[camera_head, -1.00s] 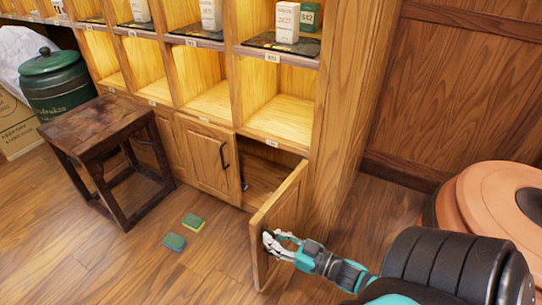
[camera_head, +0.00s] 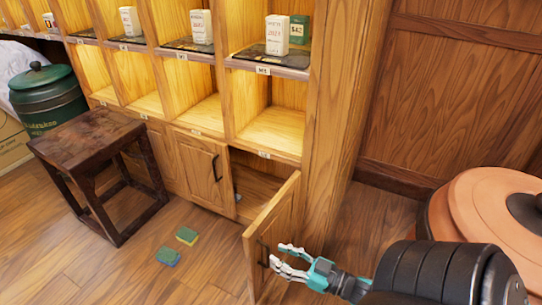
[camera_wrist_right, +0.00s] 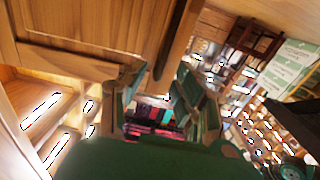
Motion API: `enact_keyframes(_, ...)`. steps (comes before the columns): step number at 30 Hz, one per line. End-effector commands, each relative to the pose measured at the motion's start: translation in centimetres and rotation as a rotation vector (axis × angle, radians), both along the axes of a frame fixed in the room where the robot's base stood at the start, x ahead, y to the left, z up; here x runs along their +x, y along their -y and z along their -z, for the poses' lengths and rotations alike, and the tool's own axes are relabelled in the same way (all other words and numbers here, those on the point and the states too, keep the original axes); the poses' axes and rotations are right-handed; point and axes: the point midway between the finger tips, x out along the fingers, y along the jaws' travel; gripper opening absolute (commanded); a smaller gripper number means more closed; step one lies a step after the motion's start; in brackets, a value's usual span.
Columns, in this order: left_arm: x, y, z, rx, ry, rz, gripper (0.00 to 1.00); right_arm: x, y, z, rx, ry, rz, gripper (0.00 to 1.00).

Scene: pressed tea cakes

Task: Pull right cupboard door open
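The right cupboard door (camera_head: 277,224) stands open, swung out from the lower cabinet, with the dark interior (camera_head: 252,188) showing. Its dark handle (camera_head: 262,252) is on the door's outer edge side. My right gripper (camera_head: 276,259) is beside the handle on the right, with its fingers spread and nothing seen between them. In the right wrist view the wooden door (camera_wrist_right: 90,35) fills the upper left, and the dark handle (camera_wrist_right: 178,42) lies ahead of the open green fingers (camera_wrist_right: 163,105). Whether a finger touches the handle is unclear. My left gripper is not in view.
The left cupboard door (camera_head: 203,172) is shut. A dark wooden stool (camera_head: 95,140) stands at the left. Two sponges (camera_head: 187,236) (camera_head: 167,257) lie on the floor before the cabinet. A large round orange lid (camera_head: 500,210) is at the right.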

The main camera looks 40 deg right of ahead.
Motion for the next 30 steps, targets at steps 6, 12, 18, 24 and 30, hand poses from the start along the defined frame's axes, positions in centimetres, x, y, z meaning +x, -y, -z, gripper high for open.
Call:
enact_keyframes(6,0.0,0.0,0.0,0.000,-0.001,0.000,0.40,-4.5,1.4,0.1,0.000,-0.004,0.002,0.33)
enact_keyframes(12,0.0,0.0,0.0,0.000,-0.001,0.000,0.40,-6.8,2.2,0.0,0.000,-0.001,0.003,0.33)
enact_keyframes(18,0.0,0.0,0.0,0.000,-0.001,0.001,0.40,-7.3,2.4,-0.1,0.000,0.002,0.002,0.33)
enact_keyframes(24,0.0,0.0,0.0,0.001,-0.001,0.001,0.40,-7.3,2.4,-0.1,0.001,0.002,0.002,0.33)
enact_keyframes(30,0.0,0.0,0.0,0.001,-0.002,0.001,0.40,-7.3,2.4,-0.1,0.000,0.001,0.002,0.33)
